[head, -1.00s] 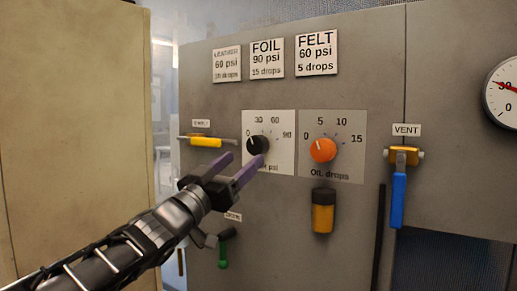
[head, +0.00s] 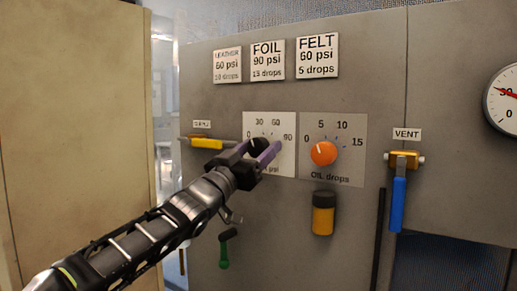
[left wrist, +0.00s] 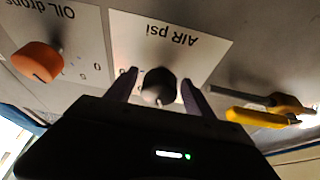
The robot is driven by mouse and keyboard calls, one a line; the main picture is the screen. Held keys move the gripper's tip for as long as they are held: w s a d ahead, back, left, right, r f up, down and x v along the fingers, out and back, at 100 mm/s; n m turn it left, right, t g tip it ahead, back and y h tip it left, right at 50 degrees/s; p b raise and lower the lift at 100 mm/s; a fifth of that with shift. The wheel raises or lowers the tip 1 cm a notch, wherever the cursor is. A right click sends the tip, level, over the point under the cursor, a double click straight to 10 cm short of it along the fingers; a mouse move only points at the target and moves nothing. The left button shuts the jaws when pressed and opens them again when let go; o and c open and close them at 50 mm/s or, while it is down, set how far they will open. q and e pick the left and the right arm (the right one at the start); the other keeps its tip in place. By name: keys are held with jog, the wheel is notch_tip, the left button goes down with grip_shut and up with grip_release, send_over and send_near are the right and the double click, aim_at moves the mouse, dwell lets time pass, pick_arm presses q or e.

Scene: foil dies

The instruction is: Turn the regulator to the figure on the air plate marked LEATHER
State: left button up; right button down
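The LEATHER plate (head: 227,66) at the upper left of the grey panel reads 60 psi; its drops figure is blurred. The regulator is a black knob (head: 255,143) on the white AIR psi dial plate (head: 285,163), marked 0, 30, 60, 90. Its white mark points up and left, towards the 0 side. My left gripper (head: 257,152) is at the knob, with its purple fingers on either side. In the left wrist view the black knob (left wrist: 158,86) stands between the fingers, with gaps showing, so the gripper is open. My right gripper is not in view.
An orange OIL drops knob (head: 323,153) is just right of the regulator. A yellow-handled valve (head: 206,143) is close on the left, a green handle (head: 224,250) below. A blue VENT lever (head: 398,203), an oil cup (head: 323,212) and a gauge (head: 505,98) are further right.

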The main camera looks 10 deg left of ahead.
pick_arm(q)
jog(key=c, duration=1.2)
jog(key=shift+c, duration=0.2)
jog(key=shift+r, duration=0.1)
jog(key=shift+r+m+g+h+p, duration=0.1)
jog(key=shift+m+g+h+p, duration=0.25)
jog(key=shift+m+p, duration=0.55)
jog(key=m+g+h+p, duration=0.1)
jog(key=m+p, duration=0.2)
jog(key=m+g+h+p, duration=0.1)
jog(key=m+h+p, duration=0.1)
jog(key=m+p, duration=0.2)
jog(key=shift+r, duration=0.1)
jog(key=shift+a+f+m+g+h+p, duration=0.1)
jog(key=shift+m+g+h+p, duration=0.25)
jog(key=shift+m+p, duration=0.45)
jog(key=shift+f+m+g+h+p, duration=0.1)
jog(key=shift+m+g+p, duration=0.35)
jog(key=shift+m, duration=0.65)
jog(key=o, duration=1.4)
